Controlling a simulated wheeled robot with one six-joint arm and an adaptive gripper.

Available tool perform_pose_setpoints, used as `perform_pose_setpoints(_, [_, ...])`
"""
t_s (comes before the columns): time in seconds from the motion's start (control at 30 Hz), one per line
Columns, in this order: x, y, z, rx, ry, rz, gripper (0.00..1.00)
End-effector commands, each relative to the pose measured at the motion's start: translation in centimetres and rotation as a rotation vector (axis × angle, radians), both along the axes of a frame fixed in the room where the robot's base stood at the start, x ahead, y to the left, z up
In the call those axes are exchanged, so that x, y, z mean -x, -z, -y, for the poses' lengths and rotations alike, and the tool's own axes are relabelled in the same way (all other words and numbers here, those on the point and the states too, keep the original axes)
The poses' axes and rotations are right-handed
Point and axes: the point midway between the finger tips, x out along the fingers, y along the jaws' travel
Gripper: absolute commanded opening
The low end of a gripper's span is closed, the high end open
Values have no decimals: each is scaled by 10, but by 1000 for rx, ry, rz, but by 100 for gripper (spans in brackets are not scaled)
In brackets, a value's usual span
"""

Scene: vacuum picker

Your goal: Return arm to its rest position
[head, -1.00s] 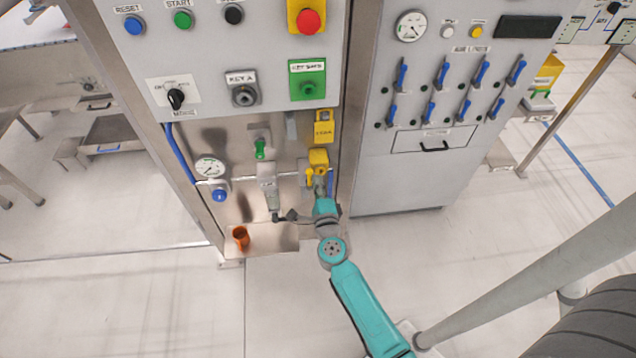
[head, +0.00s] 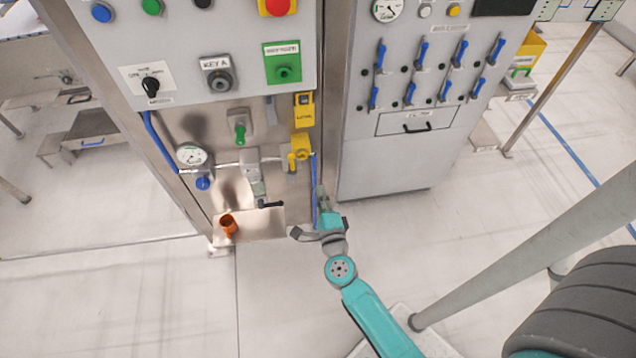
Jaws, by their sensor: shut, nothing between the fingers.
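My teal arm (head: 372,318) reaches up from the bottom of the head view to the front of the machine panel. The fingertips are too small to see in detail.
An orange cup (head: 228,224) stands on the steel shelf (head: 255,231). Yellow fittings (head: 301,147), a green valve (head: 240,133) and a gauge (head: 192,155) sit above. A grey post (head: 500,275) slants at the right. The floor in front is open.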

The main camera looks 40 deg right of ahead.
Motion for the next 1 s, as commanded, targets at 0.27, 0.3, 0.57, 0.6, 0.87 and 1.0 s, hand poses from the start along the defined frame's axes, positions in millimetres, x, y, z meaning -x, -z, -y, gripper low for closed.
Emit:
perform_pose_setpoints(0.27, [5,0,-3,-1,-1,1,0])
perform_pose_setpoints(0.3, [5,0,-3,-1,-1,1,0])
perform_pose_setpoints(0.57, [5,0,-3,0,0,0,0])
perform_pose_setpoints(0.6, [5,0,-3,0,0,0,0])
perform_pose_setpoints(0.87, [21,1,-11,55,-18,-33,0])
perform_pose_setpoints(1.0, [58,-3,-33,209,-68,-115,0])
